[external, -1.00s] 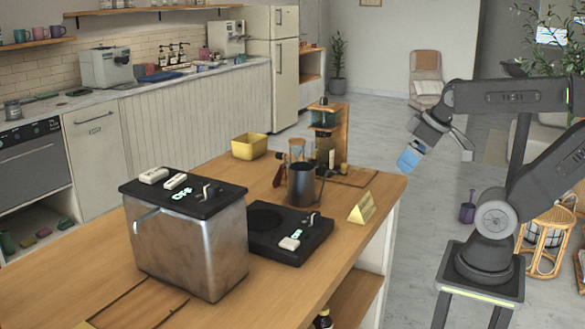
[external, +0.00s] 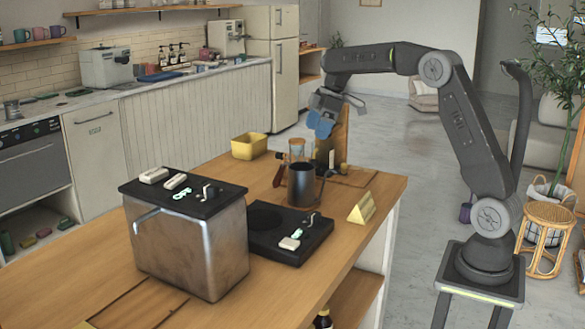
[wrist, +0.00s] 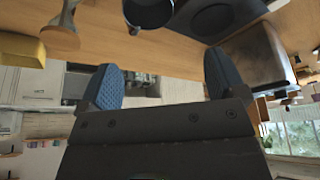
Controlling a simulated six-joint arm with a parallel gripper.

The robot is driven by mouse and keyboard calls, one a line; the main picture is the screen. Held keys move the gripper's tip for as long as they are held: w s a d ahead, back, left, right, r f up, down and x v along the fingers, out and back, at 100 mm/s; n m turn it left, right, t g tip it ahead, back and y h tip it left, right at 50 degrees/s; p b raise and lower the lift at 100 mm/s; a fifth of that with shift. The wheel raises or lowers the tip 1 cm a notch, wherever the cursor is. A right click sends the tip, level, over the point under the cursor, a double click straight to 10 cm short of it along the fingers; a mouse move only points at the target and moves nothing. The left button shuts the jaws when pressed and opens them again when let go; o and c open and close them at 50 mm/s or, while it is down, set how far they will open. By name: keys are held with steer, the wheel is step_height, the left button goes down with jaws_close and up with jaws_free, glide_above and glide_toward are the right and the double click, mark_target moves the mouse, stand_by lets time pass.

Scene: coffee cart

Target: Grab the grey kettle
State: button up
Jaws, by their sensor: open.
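The grey kettle (external: 302,185) is a dark grey, open-topped vessel with a handle on its right side. It stands upright on the wooden counter in the external view. It also shows at the top edge of the wrist view (wrist: 150,12), partly cut off. My gripper (external: 322,123) is above the counter, higher than the kettle and apart from it. In the wrist view my gripper (wrist: 163,82) has its two blue fingers spread wide with nothing between them.
A black hot plate (external: 290,232) and a large metal box (external: 190,250) stand in front of the kettle. Behind it are an hourglass-like item (external: 297,149) and a wooden stand (external: 341,138). A yellow container (external: 249,147) is at back left, a yellow wedge (external: 362,208) at right.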

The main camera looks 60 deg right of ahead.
mark_target(298, 173)
steer(key=shift+n, duration=0.3)
steer(key=shift+w+d+x, duration=0.1)
steer(key=shift+d+x, duration=0.15)
steer(key=shift+x, duration=2.3)
steer(key=shift+w+d+x, duration=0.15)
steer(key=shift+d+x, duration=0.1)
steer(key=shift+x, duration=2.3)
steer(key=shift+w+d+x, duration=0.1)
steer(key=shift+d+x, duration=0.15)
steer(key=shift+x, duration=2.3)
steer(key=shift+f, duration=0.1)
steer(key=shift+c, duration=0.2)
steer(key=c, duration=0.8)
steer(key=shift+c, duration=0.3)
